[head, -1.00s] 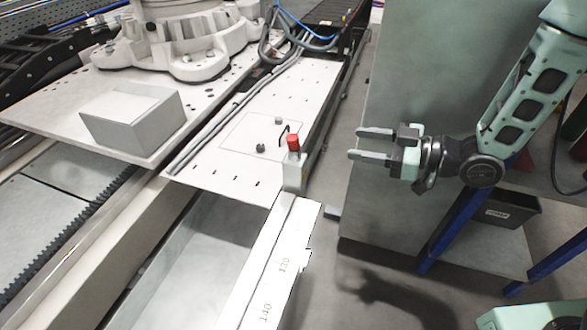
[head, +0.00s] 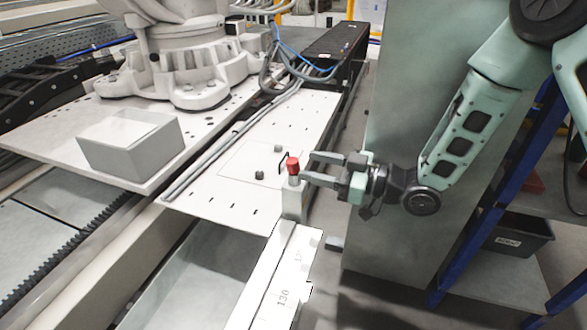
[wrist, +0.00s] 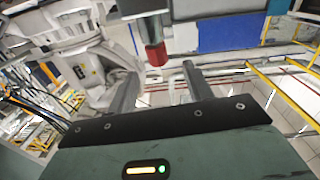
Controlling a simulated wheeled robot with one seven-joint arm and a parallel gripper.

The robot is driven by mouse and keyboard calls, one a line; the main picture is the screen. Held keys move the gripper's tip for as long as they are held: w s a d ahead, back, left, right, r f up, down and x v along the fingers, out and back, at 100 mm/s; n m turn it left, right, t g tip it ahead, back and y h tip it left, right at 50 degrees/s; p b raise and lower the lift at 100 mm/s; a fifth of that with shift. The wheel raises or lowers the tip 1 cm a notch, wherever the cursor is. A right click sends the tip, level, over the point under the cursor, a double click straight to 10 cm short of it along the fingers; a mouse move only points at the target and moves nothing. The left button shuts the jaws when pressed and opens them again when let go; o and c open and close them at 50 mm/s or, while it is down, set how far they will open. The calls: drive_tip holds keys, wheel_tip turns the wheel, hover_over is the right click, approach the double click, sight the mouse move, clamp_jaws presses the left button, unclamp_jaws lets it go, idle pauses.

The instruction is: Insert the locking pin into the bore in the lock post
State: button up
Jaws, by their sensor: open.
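The locking pin shows as a red head (head: 292,165) on a short pale shank, at the top of the pale grey lock post (head: 293,203). I cannot tell how deep the pin sits in the post, and the bore is hidden. My gripper (head: 308,167) is open, reaching in from the right, with its fingertips just right of the red head. In the wrist view the red head (wrist: 156,54) lies between the directions of the two fingers, beyond the tips of my gripper (wrist: 161,72). The jaws hold nothing.
A white rail (head: 270,275) with printed numbers runs below the post. A white plate (head: 225,190) with small dark knobs lies left of it. A grey open box (head: 130,155) stands farther left. A tall grey-green panel (head: 415,100) stands behind my arm. A dark bin (head: 522,240) is at right.

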sight(293, 160)
drive_tip(key=shift+f+b+x, duration=0.15)
drive_tip(key=shift+b+x, duration=0.15)
drive_tip(key=shift+x, duration=1.1)
drive_tip(key=shift+f+b+x, duration=0.15)
drive_tip(key=shift+b+x, duration=0.15)
drive_tip(key=shift+x, duration=1.1)
drive_tip(key=shift+d, duration=0.1)
clamp_jaws()
wheel_tip(293, 160, up, 10)
drive_tip(key=p, duration=0.4)
drive_tip(key=shift+f+p, duration=0.2)
drive_tip(key=shift+p, duration=0.15)
drive_tip(key=shift+m+t+y, duration=0.5)
drive_tip(key=shift+m+t, duration=0.3)
drive_tip(key=shift+t, duration=0.1)
drive_tip(key=f+b, duration=0.6)
drive_tip(key=b, duration=0.1)
drive_tip(key=shift+w+d+f, duration=0.1)
drive_tip(key=shift+d+f, duration=0.05)
drive_tip(key=shift+d, duration=0.1)
